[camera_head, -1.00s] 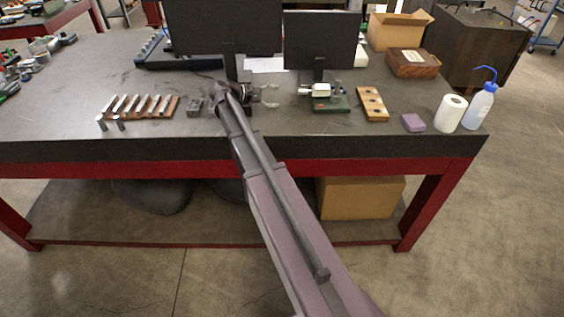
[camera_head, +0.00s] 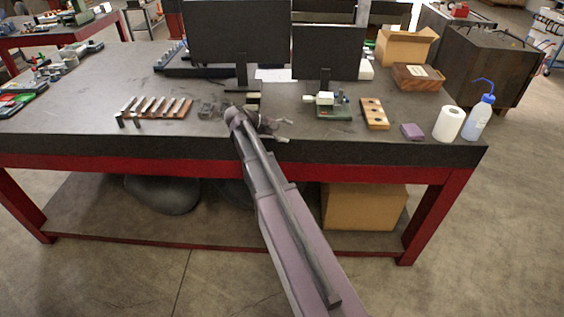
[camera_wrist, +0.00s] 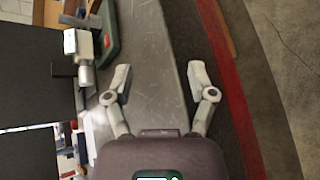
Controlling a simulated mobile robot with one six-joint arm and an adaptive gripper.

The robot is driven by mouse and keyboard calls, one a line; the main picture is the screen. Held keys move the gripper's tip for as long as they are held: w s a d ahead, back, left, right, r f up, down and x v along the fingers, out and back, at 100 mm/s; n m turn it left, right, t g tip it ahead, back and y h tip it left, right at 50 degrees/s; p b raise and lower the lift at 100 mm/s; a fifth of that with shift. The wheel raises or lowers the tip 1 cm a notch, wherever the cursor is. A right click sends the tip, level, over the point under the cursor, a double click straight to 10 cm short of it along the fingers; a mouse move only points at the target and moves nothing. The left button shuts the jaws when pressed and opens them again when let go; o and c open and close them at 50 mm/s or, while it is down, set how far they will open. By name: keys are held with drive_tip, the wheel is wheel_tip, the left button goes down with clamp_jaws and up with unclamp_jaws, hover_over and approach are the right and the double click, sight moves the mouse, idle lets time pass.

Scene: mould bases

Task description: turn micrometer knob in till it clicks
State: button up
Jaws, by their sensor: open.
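The micrometer (camera_head: 322,98) has a white body and sits on a green stand (camera_head: 334,112) on the workbench. Its grey knob (camera_head: 307,99) points left in the head view. In the wrist view the white body (camera_wrist: 78,45) is at upper left, with the grey knob (camera_wrist: 87,75) below it and part of the green base (camera_wrist: 108,25) beside it. My gripper (camera_head: 285,131) is open and empty near the bench's front edge, left of and in front of the micrometer. In the wrist view my gripper (camera_wrist: 160,74) has its fingers spread, apart from the knob.
Two dark monitors (camera_head: 236,32) (camera_head: 325,52) stand behind. A wooden block with holes (camera_head: 374,113), a purple block (camera_head: 412,131), a paper roll (camera_head: 449,123) and a wash bottle (camera_head: 478,117) are at right. A rack of metal pieces (camera_head: 155,108) lies at left.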

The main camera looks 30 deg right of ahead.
drive_tip(key=s+a+f+m+t+y+b, duration=0.1)
drive_tip(key=s+a+f+y, duration=0.2)
drive_tip(key=s+a+f, duration=0.2)
drive_tip(key=shift+a+f, duration=0.4)
drive_tip(key=shift+a, duration=0.15)
